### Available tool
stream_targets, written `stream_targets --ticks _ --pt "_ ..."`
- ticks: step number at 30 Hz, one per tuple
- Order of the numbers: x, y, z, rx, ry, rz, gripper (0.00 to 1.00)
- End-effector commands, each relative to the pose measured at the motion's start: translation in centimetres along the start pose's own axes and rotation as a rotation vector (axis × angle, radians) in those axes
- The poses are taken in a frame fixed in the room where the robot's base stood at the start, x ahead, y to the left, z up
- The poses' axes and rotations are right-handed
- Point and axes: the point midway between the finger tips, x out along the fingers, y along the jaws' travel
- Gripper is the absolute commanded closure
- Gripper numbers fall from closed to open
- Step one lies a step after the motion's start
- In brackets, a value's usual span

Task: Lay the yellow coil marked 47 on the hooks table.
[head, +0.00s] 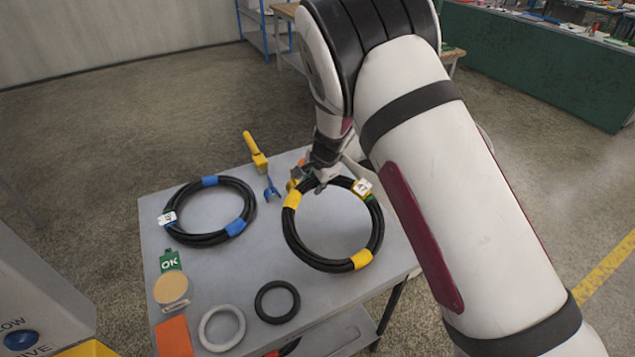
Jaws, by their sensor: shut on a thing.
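The yellow coil (374,239) is a black hose ring with yellow bands, a green mark and a white tag (362,187) that seems to read 47. It is over the right half of the grey table (265,288). My gripper (318,180) is shut on the coil's far upper-left part, near a yellow band. I cannot tell whether the coil touches the table top.
A blue-banded coil (249,210) with a white tag lies on the left. A yellow-handled tool (255,151) is at the far edge. A green OK tag (170,261), tan disc (170,289), orange piece (174,337), grey ring (205,328) and small black ring (294,301) lie in front.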

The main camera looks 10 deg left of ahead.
Motion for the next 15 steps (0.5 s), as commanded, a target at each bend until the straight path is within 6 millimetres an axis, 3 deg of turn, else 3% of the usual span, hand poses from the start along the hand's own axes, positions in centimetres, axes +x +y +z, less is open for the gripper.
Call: stream_targets --ticks 1,15 --pt "1.0 0.1 0.0 -0.005 -0.003 0.022 1.0" --pt "5.5 1.0 0.0 -0.005 -0.022 0.215 1.0"
